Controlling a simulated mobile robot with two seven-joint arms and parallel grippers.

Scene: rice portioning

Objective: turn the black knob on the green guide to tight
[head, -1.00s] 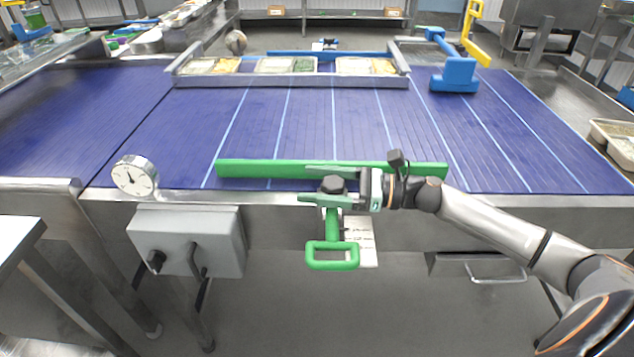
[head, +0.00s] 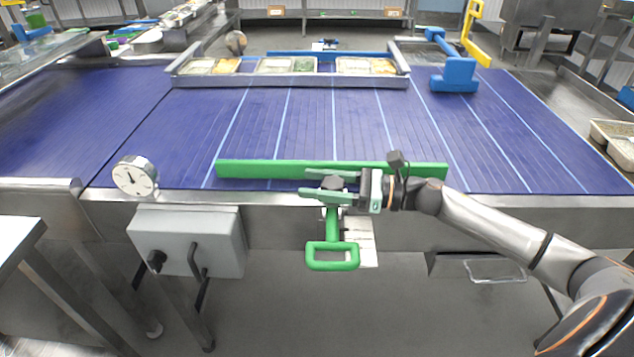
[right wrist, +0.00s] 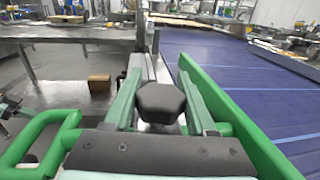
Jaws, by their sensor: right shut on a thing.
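The green guide (head: 260,169) is a long bar lying along the near edge of the blue conveyor. Its green loop handle (head: 333,265) hangs in front of the belt edge and also shows at the left of the right wrist view (right wrist: 35,140). The black knob (head: 332,183) sits above the handle, between the fingers of my right gripper (head: 328,183). In the right wrist view the faceted knob (right wrist: 160,103) lies between the two green fingers (right wrist: 160,95). My right gripper is shut on the knob.
A gauge (head: 135,175) and a grey control box (head: 188,241) with a knob and lever stand left of the handle. A white note sheet (head: 362,240) hangs behind the handle. Food trays (head: 290,66) sit on a rack across the belt. The belt's middle is clear.

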